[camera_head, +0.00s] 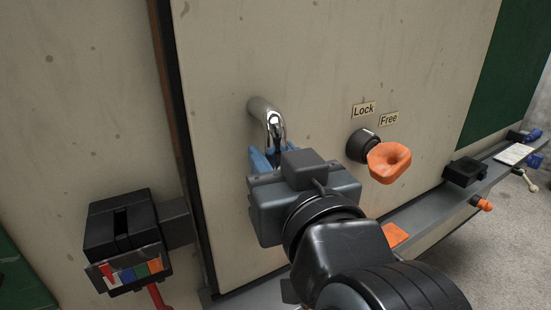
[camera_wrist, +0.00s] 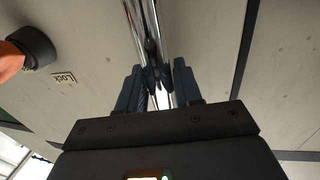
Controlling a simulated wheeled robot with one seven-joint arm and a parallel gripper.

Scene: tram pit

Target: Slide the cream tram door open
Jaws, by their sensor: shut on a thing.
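The cream tram door (camera_head: 320,60) fills the middle of the head view. Its left edge runs along a dark vertical strip (camera_head: 178,110) beside another cream panel. A chrome bar handle (camera_head: 267,115) stands out from the door. My gripper (camera_head: 272,158) has its blue fingers closed on the lower part of this handle. In the wrist view, the fingers (camera_wrist: 157,85) sit on either side of the chrome bar (camera_wrist: 149,35). An orange knob (camera_head: 389,161) on a black collar is right of the handle, below the labels "Lock" (camera_head: 363,110) and "Free" (camera_head: 389,119). Its exact setting is unclear.
A black box (camera_head: 120,235) with coloured patches is mounted at lower left, with a red part below. A grey ledge (camera_head: 430,208) runs along the lower right, carrying a black tray (camera_head: 466,171) and small items. A dark green panel (camera_head: 510,75) is at right.

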